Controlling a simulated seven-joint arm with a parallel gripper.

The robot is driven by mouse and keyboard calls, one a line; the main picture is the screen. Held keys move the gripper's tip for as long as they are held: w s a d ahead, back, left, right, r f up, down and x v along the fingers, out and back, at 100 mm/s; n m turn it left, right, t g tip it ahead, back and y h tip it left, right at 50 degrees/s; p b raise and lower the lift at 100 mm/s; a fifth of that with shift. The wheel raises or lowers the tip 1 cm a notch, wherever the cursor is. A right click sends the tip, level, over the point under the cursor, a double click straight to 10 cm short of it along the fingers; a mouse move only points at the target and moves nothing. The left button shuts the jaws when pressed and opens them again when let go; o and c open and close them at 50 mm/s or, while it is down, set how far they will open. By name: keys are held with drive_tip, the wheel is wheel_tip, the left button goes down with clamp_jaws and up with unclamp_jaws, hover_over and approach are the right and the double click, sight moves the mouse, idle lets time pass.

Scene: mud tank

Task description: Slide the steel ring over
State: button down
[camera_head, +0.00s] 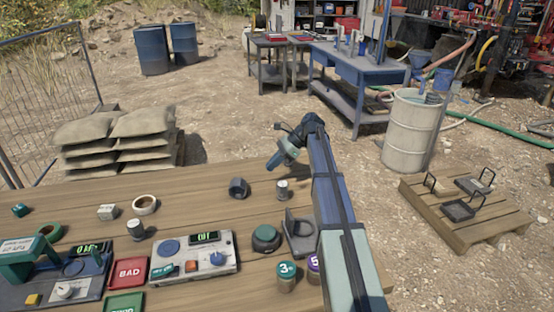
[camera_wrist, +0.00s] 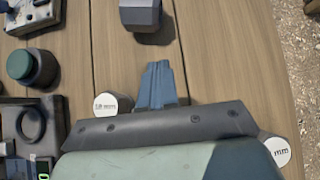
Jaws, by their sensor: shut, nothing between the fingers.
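My gripper (camera_head: 274,164) is shut and empty above the back part of the wooden table. Its blue fingers (camera_wrist: 157,86) show together in the wrist view. A dark grey faceted piece (camera_head: 238,187) lies to its lower left; it is cut by the top edge of the wrist view (camera_wrist: 141,14). A dark ring shape (camera_wrist: 30,123) sits on the base of a grey stand (camera_head: 300,236). I cannot tell which of these is the steel ring. A small steel cylinder (camera_head: 282,190) stands near the gripper; its marked white top shows beside the fingers (camera_wrist: 112,104).
A second white-topped cylinder (camera_wrist: 277,150) is partly hidden behind my gripper. The table's far edge is close.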

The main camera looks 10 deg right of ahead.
drive_tip(key=x, duration=0.5)
drive_tip(key=a, duration=0.3)
drive_tip(key=shift+a, duration=0.55)
drive_tip(key=a, duration=2)
drive_tip(key=shift+a, duration=0.2)
